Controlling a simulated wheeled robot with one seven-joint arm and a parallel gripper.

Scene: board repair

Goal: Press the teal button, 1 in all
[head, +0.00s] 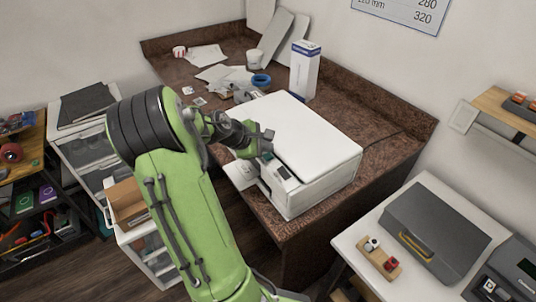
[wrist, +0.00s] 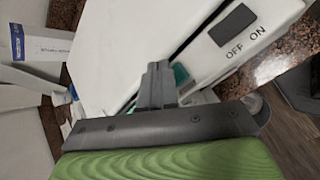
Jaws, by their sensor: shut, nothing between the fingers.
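The white printer (head: 315,145) sits on the brown counter, its front panel facing me. In the wrist view, a teal patch (wrist: 180,73), which looks like the teal button, shows just right of my fingers and is partly hidden by them. In the head view my gripper (head: 267,142) is over the printer's front left edge by the panel and hides part of it. In the wrist view my gripper (wrist: 157,72) is shut and empty, its fingers over the panel. I cannot tell whether the fingertips touch the button.
A dark switch (wrist: 232,24) marked OFF and ON is on the printer. A blue and white box (head: 304,70), a cup (head: 254,60), a blue tape roll (head: 261,80) and papers stand behind. A white table (head: 345,246) with a grey case (head: 435,235) is at right.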

